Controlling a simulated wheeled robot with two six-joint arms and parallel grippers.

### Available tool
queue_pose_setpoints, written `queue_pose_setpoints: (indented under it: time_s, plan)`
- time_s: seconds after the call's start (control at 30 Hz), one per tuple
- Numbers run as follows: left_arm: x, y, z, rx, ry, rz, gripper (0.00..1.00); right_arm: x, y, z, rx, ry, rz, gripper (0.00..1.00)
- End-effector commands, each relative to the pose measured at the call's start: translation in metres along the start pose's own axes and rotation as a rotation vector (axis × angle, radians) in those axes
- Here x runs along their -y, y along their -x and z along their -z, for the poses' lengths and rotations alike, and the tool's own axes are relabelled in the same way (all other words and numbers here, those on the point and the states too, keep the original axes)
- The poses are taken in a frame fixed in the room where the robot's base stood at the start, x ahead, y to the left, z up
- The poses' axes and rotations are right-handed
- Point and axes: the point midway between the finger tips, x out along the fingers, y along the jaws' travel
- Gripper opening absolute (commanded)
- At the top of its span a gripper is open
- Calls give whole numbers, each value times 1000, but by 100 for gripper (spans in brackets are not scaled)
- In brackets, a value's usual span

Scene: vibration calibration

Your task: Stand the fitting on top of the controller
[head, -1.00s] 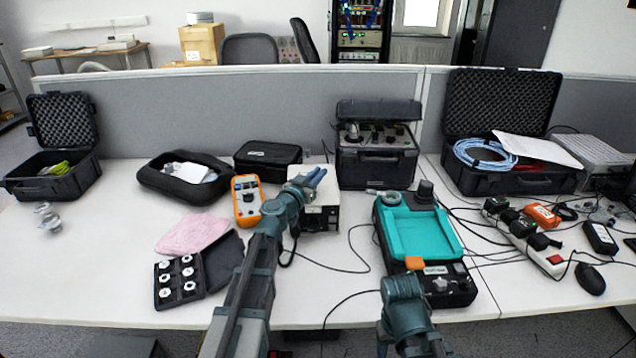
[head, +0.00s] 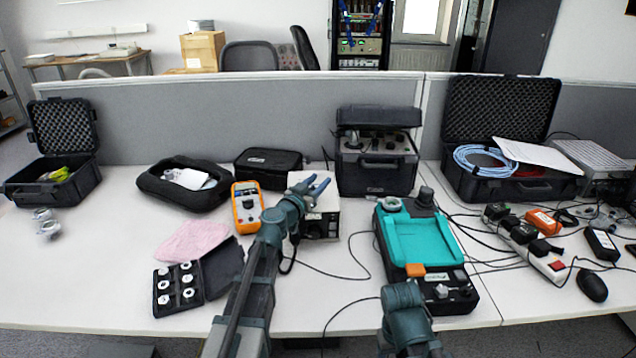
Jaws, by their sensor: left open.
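A silvery metal piece (head: 45,222), which looks like the fitting, is on the white table at the far left, in front of the open black case. A small white box with a dark front (head: 321,218), which looks like the controller, stands mid-table near the divider. My left gripper (head: 312,184) is open and empty, in front of or over this box's top and covering part of it. I cannot tell its exact height above the box. Of my right arm only a link shows at the bottom; its gripper is out of view.
A yellow multimeter (head: 247,207) lies left of the box. A teal-topped device (head: 424,243) is at the right. A pink cloth (head: 192,240) and a black tray of metal parts (head: 163,311) lie left of my arm. Cables cross the right side. The left table is mostly clear.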

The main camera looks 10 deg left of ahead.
Motion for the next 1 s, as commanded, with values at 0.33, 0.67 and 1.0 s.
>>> queue_pose_setpoints:
  time_s: [0.33,0.67,1.0]
  plan:
    - [-1,72,0,0,0,2,44,0,0,0,0,0,0,67]
    - [0,115,0,0,0,1,44,0,0,0,0,0,0,67]
    - [0,120,0,0,0,0,44,0,0,0,0,0,0,67]
